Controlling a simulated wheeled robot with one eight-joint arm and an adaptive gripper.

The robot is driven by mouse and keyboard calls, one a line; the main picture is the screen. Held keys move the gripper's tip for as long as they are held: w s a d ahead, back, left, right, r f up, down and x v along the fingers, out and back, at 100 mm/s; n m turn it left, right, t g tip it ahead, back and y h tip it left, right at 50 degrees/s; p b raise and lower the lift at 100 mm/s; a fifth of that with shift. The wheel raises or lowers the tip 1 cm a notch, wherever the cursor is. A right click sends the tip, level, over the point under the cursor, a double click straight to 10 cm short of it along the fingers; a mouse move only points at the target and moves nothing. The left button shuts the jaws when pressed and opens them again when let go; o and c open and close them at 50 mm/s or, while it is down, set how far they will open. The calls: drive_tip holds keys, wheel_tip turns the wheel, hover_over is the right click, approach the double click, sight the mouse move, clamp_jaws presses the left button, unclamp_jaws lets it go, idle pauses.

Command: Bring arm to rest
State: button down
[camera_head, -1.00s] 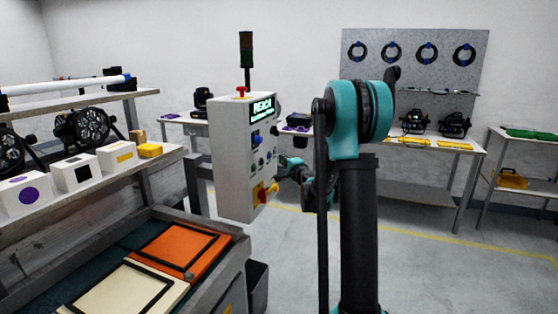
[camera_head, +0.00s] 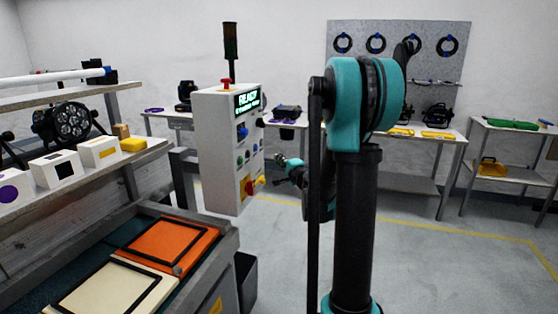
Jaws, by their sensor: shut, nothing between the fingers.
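My arm stands in the middle of the picture, with a black upright column (camera_head: 357,225) and a teal-and-black joint (camera_head: 362,90) on top. A lower part of my arm (camera_head: 318,185) shows behind the column and reaches away and to the left. My gripper (camera_head: 284,161) is small at its far end, just right of the control box, partly covered by arm parts. It looks shut and empty. I cannot tell how far it is from the box.
A grey control box (camera_head: 225,150) with a lit screen, buttons and lamp stands left of my arm. A workbench with an orange panel (camera_head: 168,244) and a cream panel (camera_head: 118,290) fills the lower left. Tables (camera_head: 452,138) line the back wall. Floor at right is clear.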

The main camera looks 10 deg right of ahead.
drive_tip(key=s+a+f+n+g+y, duration=0.1)
drive_tip(key=s+a+f+n+g, duration=0.3)
drive_tip(key=s, duration=0.4)
drive_tip(key=s+a+f+n+g+y, duration=0.1)
drive_tip(key=s+a+f+n+g, duration=0.25)
drive_tip(key=s+a+n, duration=0.35)
drive_tip(key=s+d+f+n+g+h, duration=0.1)
drive_tip(key=s+d+f+g+h, duration=0.1)
drive_tip(key=s, duration=0.5)
drive_tip(key=s+d+f+n+g+h, duration=0.1)
drive_tip(key=s+d+f+h, duration=0.1)
drive_tip(key=s+d+f, duration=0.3)
drive_tip(key=s+d+f+n+g+h, duration=0.2)
drive_tip(key=s+f, duration=0.4)
drive_tip(key=s, duration=0.5)
drive_tip(key=shift+s+d+f+g+h, duration=0.2)
drive_tip(key=shift+d+g+h, duration=0.15)
drive_tip(key=shift+d, duration=0.3)
